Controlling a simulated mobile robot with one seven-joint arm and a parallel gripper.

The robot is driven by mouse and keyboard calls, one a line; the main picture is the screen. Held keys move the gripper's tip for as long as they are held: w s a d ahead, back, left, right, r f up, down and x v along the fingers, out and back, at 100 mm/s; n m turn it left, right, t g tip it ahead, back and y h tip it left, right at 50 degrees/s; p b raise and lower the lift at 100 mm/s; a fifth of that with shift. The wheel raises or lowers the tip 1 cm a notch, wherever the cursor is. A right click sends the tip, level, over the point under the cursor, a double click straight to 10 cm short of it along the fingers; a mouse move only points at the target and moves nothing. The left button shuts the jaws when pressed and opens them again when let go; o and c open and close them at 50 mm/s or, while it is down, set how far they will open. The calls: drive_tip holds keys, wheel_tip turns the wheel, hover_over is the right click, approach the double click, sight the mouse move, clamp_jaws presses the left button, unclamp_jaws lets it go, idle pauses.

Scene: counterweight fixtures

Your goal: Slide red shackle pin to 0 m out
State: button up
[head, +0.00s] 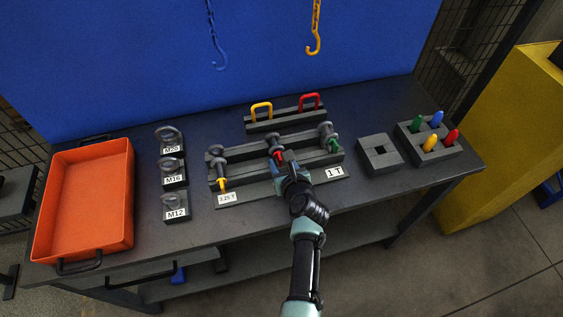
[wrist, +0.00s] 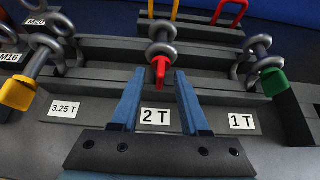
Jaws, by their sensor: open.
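The red shackle pin (wrist: 160,70) sits in the middle shackle (wrist: 161,48) of the grey rack, above the 2 T label (wrist: 155,117). It also shows in the head view (head: 279,157), just beyond my gripper. My gripper (wrist: 157,78) is open, with its two blue fingers either side of the red pin's near end and nothing held. I cannot tell whether the fingertips touch the pin. In the head view my gripper (head: 282,168) reaches the rack's middle from the front.
A yellow-pin shackle (wrist: 18,92) is left and a green-pin shackle (wrist: 272,80) right. An orange tray (head: 85,205), lifting eyes (head: 172,172), a square-holed block (head: 378,155) and a block of coloured pegs (head: 410,137) share the bench. Hooks (head: 313,45) hang behind.

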drive_tip(key=p+v, duration=0.6)
drive_tip(key=v, duration=0.1)
idle(0.6)
